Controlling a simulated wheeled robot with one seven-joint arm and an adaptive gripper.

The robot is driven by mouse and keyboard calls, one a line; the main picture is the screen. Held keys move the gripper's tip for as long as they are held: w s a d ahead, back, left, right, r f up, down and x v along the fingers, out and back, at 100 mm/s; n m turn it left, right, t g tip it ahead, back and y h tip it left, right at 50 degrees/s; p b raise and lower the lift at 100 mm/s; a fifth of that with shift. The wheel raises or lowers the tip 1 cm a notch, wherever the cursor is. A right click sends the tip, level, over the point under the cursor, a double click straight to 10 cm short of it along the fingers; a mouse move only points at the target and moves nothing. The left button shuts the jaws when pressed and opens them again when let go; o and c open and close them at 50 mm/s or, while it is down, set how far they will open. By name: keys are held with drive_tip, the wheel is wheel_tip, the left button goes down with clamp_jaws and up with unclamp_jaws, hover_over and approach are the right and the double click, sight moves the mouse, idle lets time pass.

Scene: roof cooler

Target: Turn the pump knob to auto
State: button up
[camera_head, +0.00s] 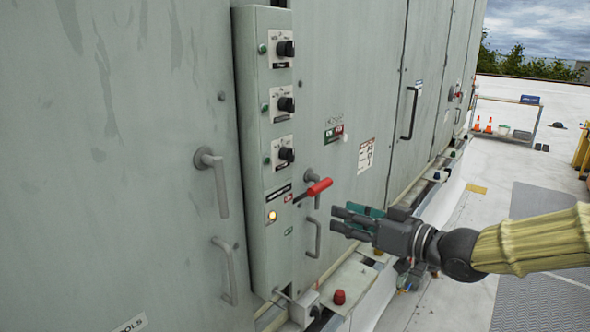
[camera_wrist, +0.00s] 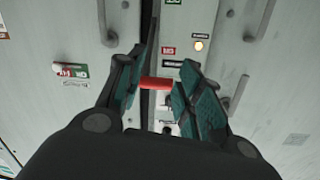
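A narrow grey control box (camera_head: 262,170) stands out from the cabinet wall. It carries three black rotary knobs in a column: a top knob (camera_head: 286,48), a middle knob (camera_head: 286,104) and a lower knob (camera_head: 287,154). Each has a white plate, with lettering too small to read, so I cannot tell which is the pump knob. My gripper (camera_head: 350,219) is open and empty, to the right of and below the knobs. In the wrist view its fingers (camera_wrist: 158,90) are spread, with the red lever handle showing between them; contact is not visible.
A red lever handle (camera_head: 319,187) juts from the box below the knobs, near my gripper. A lit amber lamp (camera_head: 272,216) sits lower on the box. Grey door handles (camera_head: 216,180) stick out on the left. A red knob (camera_head: 339,297) stands on the ledge below.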

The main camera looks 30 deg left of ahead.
sight(293, 151)
wheel_tip(293, 151, up, 12)
drive_tip(key=s+a+n+g+y, duration=0.1)
drive_tip(key=s+a+n, duration=0.1)
drive_tip(key=n, duration=0.2)
drive_tip(key=shift+w+a+r+p, duration=0.15)
drive_tip(key=shift+a+p, duration=0.85)
drive_tip(key=shift+a, duration=1.7)
drive_tip(key=shift+w+a+p, duration=0.2)
drive_tip(key=shift+a+p, duration=0.75)
drive_tip(key=shift+a, duration=1.7)
drive_tip(key=c, duration=0.8)
